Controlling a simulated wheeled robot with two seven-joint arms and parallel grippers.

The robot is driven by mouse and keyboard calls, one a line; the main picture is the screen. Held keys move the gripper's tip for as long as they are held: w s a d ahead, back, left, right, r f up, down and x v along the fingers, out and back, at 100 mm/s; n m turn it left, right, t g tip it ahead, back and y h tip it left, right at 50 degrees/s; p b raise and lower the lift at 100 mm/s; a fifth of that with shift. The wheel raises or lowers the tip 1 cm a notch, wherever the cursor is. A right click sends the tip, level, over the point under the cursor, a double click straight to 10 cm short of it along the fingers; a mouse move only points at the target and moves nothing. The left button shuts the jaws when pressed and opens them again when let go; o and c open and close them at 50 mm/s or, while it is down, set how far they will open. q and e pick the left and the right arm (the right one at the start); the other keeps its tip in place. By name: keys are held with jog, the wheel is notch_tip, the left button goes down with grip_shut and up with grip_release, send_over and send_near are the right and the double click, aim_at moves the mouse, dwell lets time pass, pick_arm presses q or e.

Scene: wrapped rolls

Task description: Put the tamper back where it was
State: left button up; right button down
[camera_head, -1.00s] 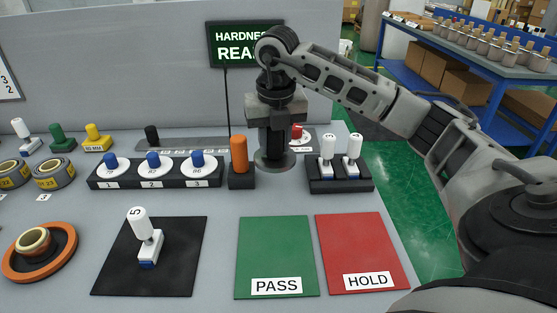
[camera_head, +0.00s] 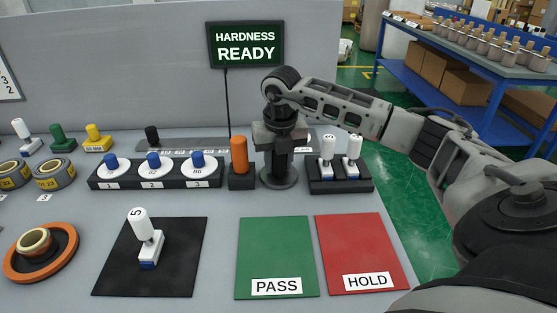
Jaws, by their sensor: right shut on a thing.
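My right gripper (camera_head: 279,150) points down at the back middle of the bench and is shut on the dark tamper. The tamper's round dark base (camera_head: 279,179) shows below the fingers, upright. It is just right of the block with the orange handle (camera_head: 239,155) and left of the black holder with two white-topped stamps (camera_head: 340,180). The base appears at or very near the bench top; I cannot tell whether it touches. The fingers hide most of the tamper's upper part. My left gripper is not in view.
A black rack (camera_head: 155,177) holds blue-knobbed discs. In front lie a black mat (camera_head: 115,270) with a white stamp, a green PASS mat (camera_head: 275,240) and a red HOLD mat (camera_head: 360,240). A screen (camera_head: 246,45) reads HARDNESS READY. The bench between rack and mats is clear.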

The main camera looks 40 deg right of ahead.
jog(key=c, duration=1)
grip_release()
jog(key=shift+r, duration=0.25)
jog(key=r, duration=0.4)
jog(key=s+r, duration=0.1)
jog(key=r, duration=0.6)
jog(key=shift+s+a+r, duration=0.15)
jog(key=shift+a+r, duration=0.15)
jog(key=shift+a, duration=0.1)
